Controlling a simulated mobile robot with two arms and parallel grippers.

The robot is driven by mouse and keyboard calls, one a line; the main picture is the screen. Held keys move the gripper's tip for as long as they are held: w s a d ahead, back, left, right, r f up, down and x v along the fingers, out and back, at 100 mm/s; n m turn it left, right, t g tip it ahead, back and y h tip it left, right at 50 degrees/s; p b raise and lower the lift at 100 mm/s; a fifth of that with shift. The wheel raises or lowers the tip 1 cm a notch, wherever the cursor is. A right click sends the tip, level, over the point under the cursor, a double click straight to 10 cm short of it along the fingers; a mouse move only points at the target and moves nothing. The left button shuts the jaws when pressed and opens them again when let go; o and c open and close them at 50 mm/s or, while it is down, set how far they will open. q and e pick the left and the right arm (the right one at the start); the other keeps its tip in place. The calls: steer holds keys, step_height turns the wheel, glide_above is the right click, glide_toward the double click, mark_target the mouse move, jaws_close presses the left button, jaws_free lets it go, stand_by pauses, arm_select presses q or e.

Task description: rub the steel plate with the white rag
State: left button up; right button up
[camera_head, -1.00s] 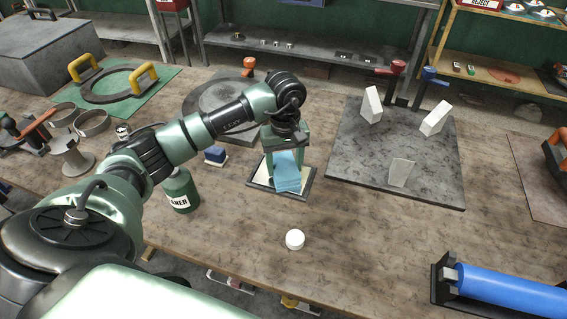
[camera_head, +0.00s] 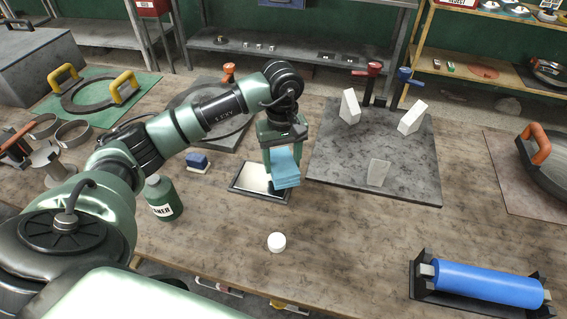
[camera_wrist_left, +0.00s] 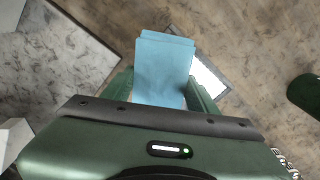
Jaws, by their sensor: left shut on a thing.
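The steel plate (camera_head: 252,180) is a pale, shiny square in a dark, low frame on the wooden bench, and part of it shows in the left wrist view (camera_wrist_left: 208,76). My left gripper (camera_head: 284,148) is shut on a folded rag (camera_head: 285,170), which looks light blue, not white. The rag also shows between the fingers in the left wrist view (camera_wrist_left: 163,65). It hangs over the right part of the plate and its frame, hiding that side. I cannot tell whether it touches the plate. My right gripper is not in view.
A grey slab (camera_head: 400,175) with white blocks lies right of the plate. A green cleaner bottle (camera_head: 161,198) and a blue-and-white block (camera_head: 197,161) stand left. A white round puck (camera_head: 277,242) is in front; a blue roller (camera_head: 487,284) is front right. Bare bench lies between.

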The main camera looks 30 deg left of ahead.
arm_select(q)
step_height(320, 180, up, 3)
steer(key=shift+d+f+p, duration=0.15)
steer(key=shift+p, duration=0.45)
steer(key=shift+r, duration=0.3)
